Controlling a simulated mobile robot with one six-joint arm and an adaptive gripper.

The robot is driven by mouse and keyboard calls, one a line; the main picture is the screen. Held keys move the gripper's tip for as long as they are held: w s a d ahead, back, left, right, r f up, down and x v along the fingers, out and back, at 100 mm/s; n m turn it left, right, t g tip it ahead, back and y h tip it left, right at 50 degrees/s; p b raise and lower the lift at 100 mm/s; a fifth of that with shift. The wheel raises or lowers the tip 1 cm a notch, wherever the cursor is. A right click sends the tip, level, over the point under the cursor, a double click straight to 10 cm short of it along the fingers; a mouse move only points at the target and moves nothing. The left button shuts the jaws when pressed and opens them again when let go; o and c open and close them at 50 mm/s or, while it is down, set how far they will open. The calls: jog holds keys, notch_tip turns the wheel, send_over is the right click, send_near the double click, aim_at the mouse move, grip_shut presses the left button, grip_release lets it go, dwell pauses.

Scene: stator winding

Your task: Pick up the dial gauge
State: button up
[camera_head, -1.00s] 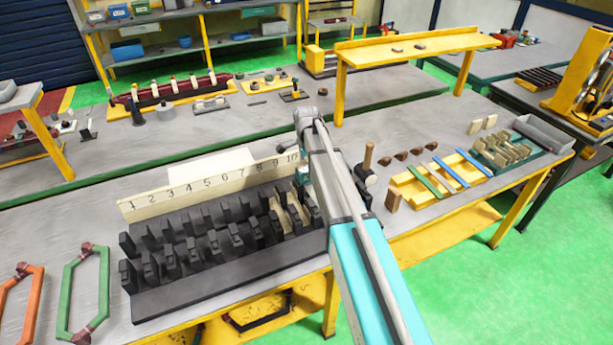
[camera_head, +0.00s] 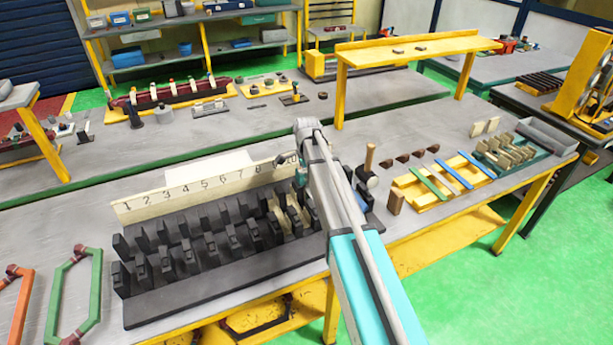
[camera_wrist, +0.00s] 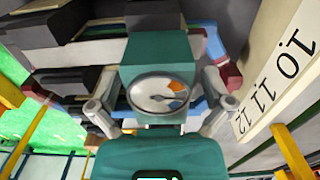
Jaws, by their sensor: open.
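In the head view my arm hides most of the gripper and gauge. Only a small teal patch shows left of the arm, near the number board's right end.
A black slotted rack (camera_head: 215,285) stands left of my arm, below the numbered board (camera_head: 180,192). A mallet (camera_head: 370,160), a wooden block (camera_head: 396,201) and a yellow tray (camera_head: 408,185) with coloured strips lie to the right. A green frame (camera_head: 57,290) lies at left. The strip behind the board is mostly clear.

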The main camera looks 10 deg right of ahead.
jog(key=c, duration=1.2)
jog(key=shift+r, duration=0.2)
jog(key=shift+c, duration=0.2)
notch_tip(320, 180, up, 2)
jog(key=shift+r+p, duration=0.1)
jog(key=shift+p, duration=1.15)
jog(key=s+r+p, duration=1)
jog(key=s, duration=0.4)
jog(key=shift+d+r, duration=0.15)
jog(key=shift+r, duration=0.1)
jog(key=shift+p, duration=0.35)
jog(key=shift+r+p, duration=2.4)
jog(key=shift+r, duration=0.1)
